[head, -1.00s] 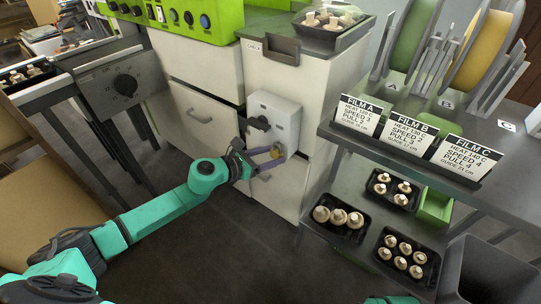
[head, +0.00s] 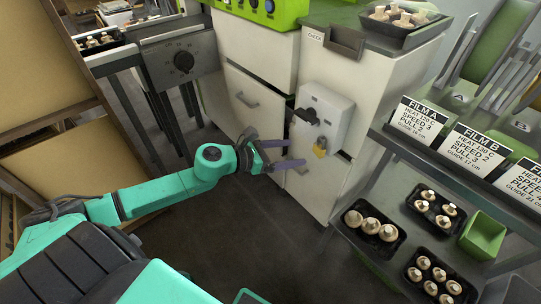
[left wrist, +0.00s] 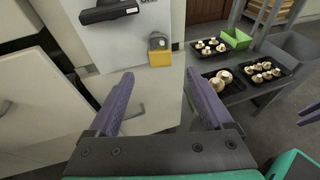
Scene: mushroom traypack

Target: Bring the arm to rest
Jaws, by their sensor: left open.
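My left gripper (head: 296,154) reaches in from the left in the head view, with its purple fingers apart and nothing between them. It is in front of the white cabinet (head: 383,85), just left of and slightly below a yellow padlock (head: 320,148). The padlock hangs at a light grey switch box (head: 327,115) with a dark handle (head: 306,116). In the left wrist view the padlock (left wrist: 159,52) is beyond the open fingers (left wrist: 158,100), clear of them.
A shelf at the right holds black trays of mushrooms (head: 372,228) and a green bin (head: 483,236). Film cards (head: 415,119) stand on its upper level. A mushroom tray (head: 402,18) sits on the cabinet top. Dark floor (head: 255,235) is open below my left arm.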

